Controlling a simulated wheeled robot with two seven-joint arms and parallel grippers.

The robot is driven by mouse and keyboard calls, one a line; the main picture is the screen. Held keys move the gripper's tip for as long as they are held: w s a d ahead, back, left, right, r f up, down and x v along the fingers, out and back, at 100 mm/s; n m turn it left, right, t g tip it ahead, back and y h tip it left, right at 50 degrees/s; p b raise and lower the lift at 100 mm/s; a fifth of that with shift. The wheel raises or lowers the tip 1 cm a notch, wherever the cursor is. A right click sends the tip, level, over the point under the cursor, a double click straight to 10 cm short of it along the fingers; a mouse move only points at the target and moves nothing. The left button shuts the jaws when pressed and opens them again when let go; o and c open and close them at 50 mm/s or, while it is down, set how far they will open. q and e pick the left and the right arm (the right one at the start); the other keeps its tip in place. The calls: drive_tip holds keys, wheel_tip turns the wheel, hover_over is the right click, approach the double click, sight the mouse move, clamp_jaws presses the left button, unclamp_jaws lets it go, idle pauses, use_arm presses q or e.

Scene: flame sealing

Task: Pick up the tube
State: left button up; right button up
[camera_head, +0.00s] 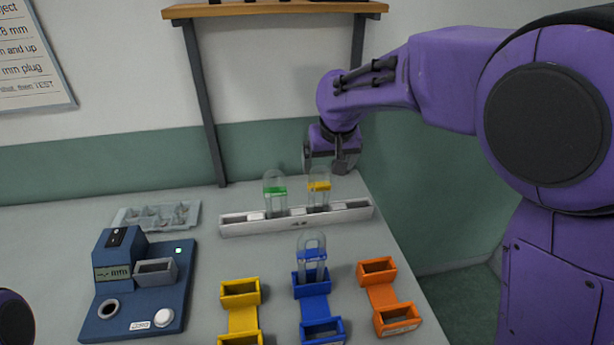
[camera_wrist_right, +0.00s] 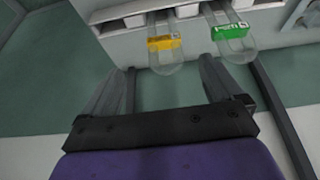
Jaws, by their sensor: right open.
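Two clear round-topped tubes stand in the white rack (camera_head: 297,223), one with a green label (camera_head: 275,189) and one with a yellow label (camera_head: 319,186). A third clear tube with a blue label (camera_head: 312,254) stands upright in the blue holder (camera_head: 314,308). My right gripper (camera_head: 328,168) is open and empty, above and behind the yellow-labelled tube. In the right wrist view, the yellow-labelled tube (camera_wrist_right: 165,54) lies just beyond the open fingers (camera_wrist_right: 166,68), roughly between them. The green-labelled tube (camera_wrist_right: 232,36) is to its right. My left gripper is not seen.
A yellow holder (camera_head: 240,294) and an orange holder (camera_head: 378,271) flank the blue one. A blue device (camera_head: 186,292) with a display and green light stands at left. A clear tray of small parts (camera_head: 128,217) is behind it. A shelf (camera_head: 270,9) hangs above the table.

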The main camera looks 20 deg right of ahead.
sight(320, 186)
drive_tip(key=x, duration=0.3)
drive_tip(key=p+x, duration=0.1)
drive_tip(key=x, duration=0.3)
drive_tip(key=p+x, duration=0.1)
drive_tip(key=x, duration=0.2)
drive_tip(key=shift+w+a+f, duration=0.1)
drive_tip(key=shift+w+a, duration=0.2)
drive_tip(key=c, duration=1.1)
